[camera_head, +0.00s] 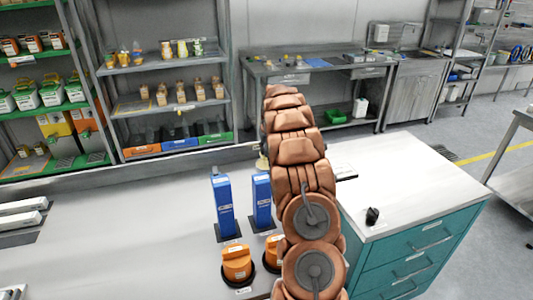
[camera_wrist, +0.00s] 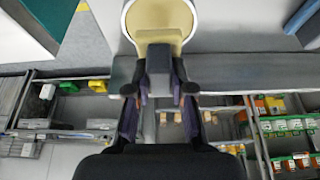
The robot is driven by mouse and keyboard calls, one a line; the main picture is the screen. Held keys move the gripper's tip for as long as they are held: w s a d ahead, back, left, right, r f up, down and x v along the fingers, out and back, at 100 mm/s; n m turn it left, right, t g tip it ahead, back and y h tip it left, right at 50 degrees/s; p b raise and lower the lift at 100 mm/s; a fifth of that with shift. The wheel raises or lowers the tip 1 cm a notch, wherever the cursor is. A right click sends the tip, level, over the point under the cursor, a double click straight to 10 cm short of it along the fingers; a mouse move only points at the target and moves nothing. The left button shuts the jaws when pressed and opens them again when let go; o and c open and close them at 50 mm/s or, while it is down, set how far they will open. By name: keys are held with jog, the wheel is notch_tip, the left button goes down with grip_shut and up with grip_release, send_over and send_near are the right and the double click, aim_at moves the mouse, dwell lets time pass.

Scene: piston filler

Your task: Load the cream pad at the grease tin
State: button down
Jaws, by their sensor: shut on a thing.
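In the wrist view, my gripper (camera_wrist: 160,88) is shut on the dark grey handle of the cream pad (camera_wrist: 160,39). The pad points away from me, towards a round, white-rimmed tin (camera_wrist: 128,21) with pale yellow-tan inside, which looks like the grease tin. The pad overlaps the tin's near edge in this view. I cannot tell whether they touch. In the head view my arm hides the gripper and the pad. A small cream patch (camera_head: 262,161) shows at the left edge of my arm, too small to identify.
Two blue upright units (camera_head: 222,205) and orange knobs (camera_head: 237,262) on black bases stand on the grey bench (camera_head: 120,235), left of my arm. A teal drawer cabinet (camera_head: 420,255) with a small black knob (camera_head: 372,215) on top is at right. Shelves (camera_head: 170,100) stand behind.

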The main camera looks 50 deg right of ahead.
jog(key=shift+r, duration=1.8)
